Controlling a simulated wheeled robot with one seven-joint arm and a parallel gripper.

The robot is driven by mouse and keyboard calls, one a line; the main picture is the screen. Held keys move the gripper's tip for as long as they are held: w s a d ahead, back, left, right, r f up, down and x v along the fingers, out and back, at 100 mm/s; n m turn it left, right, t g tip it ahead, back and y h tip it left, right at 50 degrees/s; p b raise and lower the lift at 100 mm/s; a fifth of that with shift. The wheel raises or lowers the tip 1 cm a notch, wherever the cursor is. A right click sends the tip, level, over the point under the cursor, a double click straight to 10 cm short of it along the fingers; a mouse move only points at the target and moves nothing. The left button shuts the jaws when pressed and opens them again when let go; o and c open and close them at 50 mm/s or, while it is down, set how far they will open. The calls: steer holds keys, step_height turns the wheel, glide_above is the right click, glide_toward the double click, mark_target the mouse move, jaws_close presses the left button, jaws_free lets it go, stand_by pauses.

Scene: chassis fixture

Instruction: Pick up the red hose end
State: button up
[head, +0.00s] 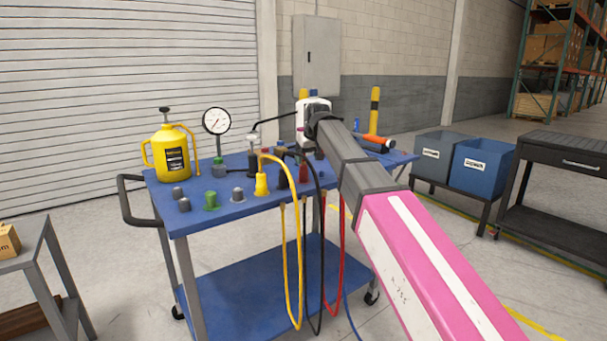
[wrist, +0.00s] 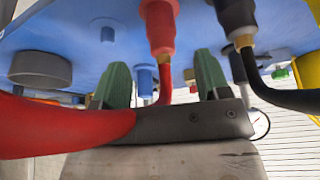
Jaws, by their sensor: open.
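The red hose end (wrist: 160,25) is in the upper middle of the wrist view, with a brass collar and a thin red hose bending down below it. My gripper (wrist: 160,84) is open, its two green fingertips apart on the left and right of the hose end's lower part. I cannot tell whether either finger touches it. The red hose (wrist: 60,125) sweeps across the lower left, in front of my gripper's body. In the head view the red hose end (head: 303,172) stands on the blue cart, partly hidden, below my wrist; my fingers are not clear there.
The black hose end (wrist: 236,18) is close on the right of my gripper in the wrist view. The yellow hose end (head: 261,183) and several capped fittings stand on the blue cart (head: 165,200). Yellow, black and red hoses hang over its front edge.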

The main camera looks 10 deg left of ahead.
mark_target(305, 166)
steer(key=x, duration=0.8)
steer(key=shift+w+a+r, duration=0.1)
steer(key=shift+w+a, duration=0.1)
steer(key=shift+a, duration=0.05)
steer(key=c, duration=1.2)
